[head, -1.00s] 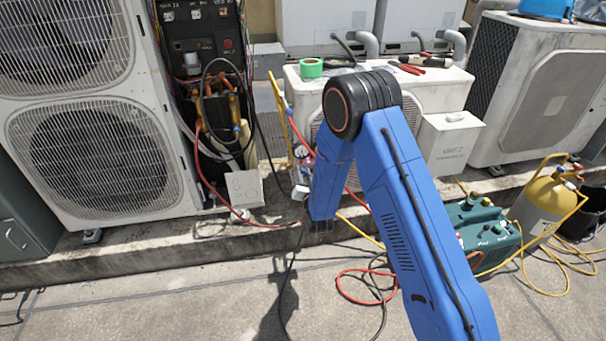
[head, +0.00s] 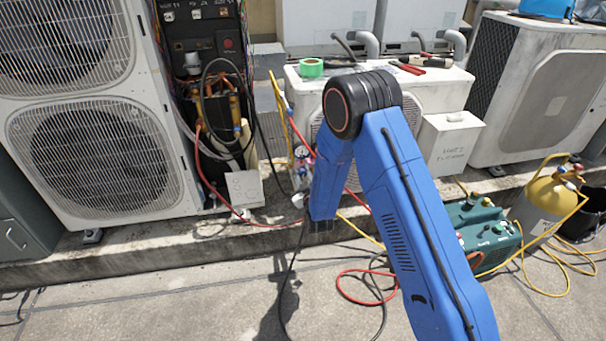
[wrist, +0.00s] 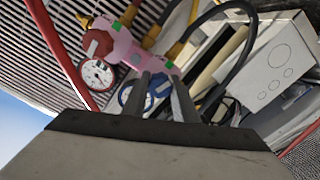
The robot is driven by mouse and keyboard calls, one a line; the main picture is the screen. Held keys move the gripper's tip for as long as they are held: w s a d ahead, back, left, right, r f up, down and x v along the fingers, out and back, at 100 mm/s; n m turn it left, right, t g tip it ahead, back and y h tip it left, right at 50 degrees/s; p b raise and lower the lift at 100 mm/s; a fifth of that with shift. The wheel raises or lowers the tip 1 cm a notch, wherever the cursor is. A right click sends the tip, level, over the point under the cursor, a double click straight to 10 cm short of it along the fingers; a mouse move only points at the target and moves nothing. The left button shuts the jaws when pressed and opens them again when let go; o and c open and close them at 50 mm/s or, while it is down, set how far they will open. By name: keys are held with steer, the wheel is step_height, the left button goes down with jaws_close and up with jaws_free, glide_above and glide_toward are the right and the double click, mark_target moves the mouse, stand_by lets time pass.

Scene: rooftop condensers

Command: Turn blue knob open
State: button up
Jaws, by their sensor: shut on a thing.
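The pink gauge manifold (wrist: 135,47) fills the upper middle of the wrist view, with a red-rimmed dial gauge (wrist: 97,74) and a red knob (wrist: 97,43) at its left. A blue-rimmed gauge lies behind my fingers, mostly hidden. My gripper (wrist: 165,78) reaches up to the manifold's right part, its two dark fingers either side of a blue piece (wrist: 160,86) that appears to be the blue knob. It is shut on it; the knob's angle is hard to tell. In the head view the manifold (head: 302,155) shows small, left of my arm, which hides my fingers.
A red hose (wrist: 60,50) passes left of the manifold, and a black hose (wrist: 238,50) loops at its right beside a pale box (wrist: 272,68). Condenser units (head: 95,160) stand around. A green pump (head: 487,232) and yellow cylinder (head: 548,195) are on the right.

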steer(key=shift+s+f+n, duration=0.1)
steer(key=shift+f+n, duration=0.05)
steer(key=shift+n, duration=0.95)
steer(key=o, duration=1)
steer(key=shift+o, duration=0.2)
steer(key=v, duration=1.7)
steer(key=shift+s, duration=0.2)
